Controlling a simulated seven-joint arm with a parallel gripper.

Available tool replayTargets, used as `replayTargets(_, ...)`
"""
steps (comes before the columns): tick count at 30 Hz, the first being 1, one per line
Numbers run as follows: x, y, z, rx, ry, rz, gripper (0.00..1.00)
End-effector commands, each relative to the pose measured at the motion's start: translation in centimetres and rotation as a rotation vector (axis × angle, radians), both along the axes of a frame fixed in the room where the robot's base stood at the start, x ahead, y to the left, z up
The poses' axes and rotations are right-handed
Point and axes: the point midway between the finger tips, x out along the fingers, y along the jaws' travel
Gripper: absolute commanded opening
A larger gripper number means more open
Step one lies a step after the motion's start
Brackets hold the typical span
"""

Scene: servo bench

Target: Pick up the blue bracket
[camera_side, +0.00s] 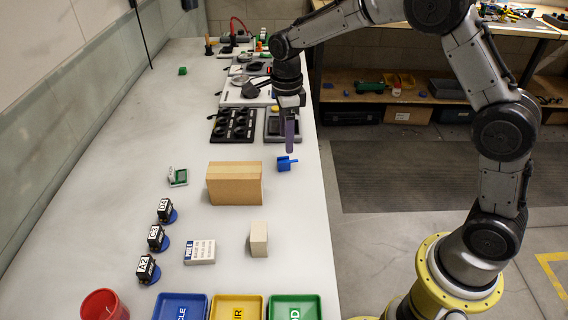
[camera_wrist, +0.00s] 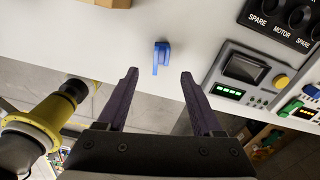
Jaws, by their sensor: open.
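The blue bracket (camera_side: 286,163) lies on the white bench near its right edge in the side view. In the wrist view the blue bracket (camera_wrist: 161,56) lies beyond my fingertips, between the lines of the two fingers. My gripper (camera_side: 290,142) hangs pointing down just above the bracket in the side view. In the wrist view my gripper (camera_wrist: 159,72) has its two dark purple fingers spread apart with nothing between them. The bracket appears apart from the fingers.
A cardboard box (camera_side: 234,184) stands left of and nearer than the bracket. Blue (camera_side: 180,306), yellow (camera_side: 237,306) and green (camera_side: 295,307) bins stand at the front.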

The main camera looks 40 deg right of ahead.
Motion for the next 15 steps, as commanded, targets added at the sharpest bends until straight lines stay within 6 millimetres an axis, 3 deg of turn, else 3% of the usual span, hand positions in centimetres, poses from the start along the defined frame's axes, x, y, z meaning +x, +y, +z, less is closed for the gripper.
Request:
replayTargets(8,0.0,0.0,-2.1,0.0,0.0,0.0,0.68)
replayTargets(15,0.2,0.0,-5.5,0.0,0.004,0.0,0.68)
